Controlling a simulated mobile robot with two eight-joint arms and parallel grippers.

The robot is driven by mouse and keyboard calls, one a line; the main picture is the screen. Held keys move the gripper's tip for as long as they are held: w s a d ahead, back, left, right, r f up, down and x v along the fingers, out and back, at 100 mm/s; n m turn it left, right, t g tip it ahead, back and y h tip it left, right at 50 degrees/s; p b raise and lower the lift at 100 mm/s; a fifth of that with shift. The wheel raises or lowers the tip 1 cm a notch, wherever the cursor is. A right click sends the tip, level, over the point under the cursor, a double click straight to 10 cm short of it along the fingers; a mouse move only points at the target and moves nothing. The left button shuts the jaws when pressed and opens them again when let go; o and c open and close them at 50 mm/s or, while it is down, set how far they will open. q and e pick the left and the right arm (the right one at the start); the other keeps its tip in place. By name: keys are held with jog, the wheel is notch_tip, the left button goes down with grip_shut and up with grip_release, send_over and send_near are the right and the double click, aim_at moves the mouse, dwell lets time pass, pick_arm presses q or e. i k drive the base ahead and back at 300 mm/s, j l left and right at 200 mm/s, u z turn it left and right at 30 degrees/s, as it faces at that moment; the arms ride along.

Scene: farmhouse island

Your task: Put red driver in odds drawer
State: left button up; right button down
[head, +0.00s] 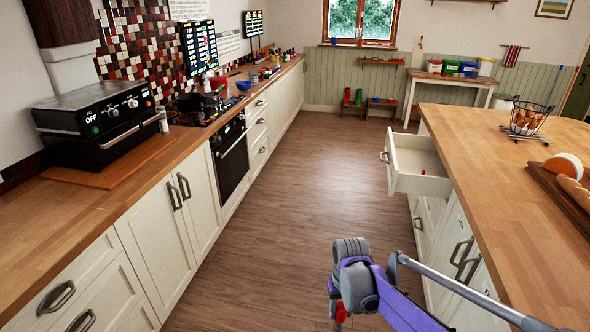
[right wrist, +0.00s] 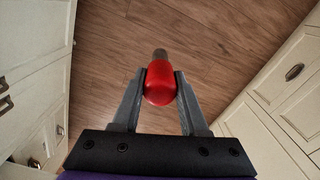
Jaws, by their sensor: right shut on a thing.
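My right gripper (head: 339,318) is low over the aisle floor, in front of the island. It is shut on the red driver (right wrist: 160,84), whose rounded red handle sits between the two fingers in the right wrist view. A short grey tip shows beyond the handle. A bit of the driver's red (head: 341,311) shows under my wrist in the head view. An open white drawer (head: 419,186) sticks out of the island, farther off and above the gripper; I cannot read a label on it. A small red thing (head: 423,171) lies in it. My left gripper is out of view.
The island's wooden top (head: 480,150) is on the right, with a wire egg basket (head: 525,120) and a board with bread (head: 565,185). A counter with an oven (head: 232,155) runs along the left. The wooden floor between (head: 300,165) is clear.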

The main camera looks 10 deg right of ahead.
aim_at(412, 160)
jog(key=i+j+z, duration=0.15)
jog(key=i, duration=0.4)
jog(key=i+j+z, duration=0.1)
jog(key=i, duration=0.5)
jog(key=z, duration=0.9)
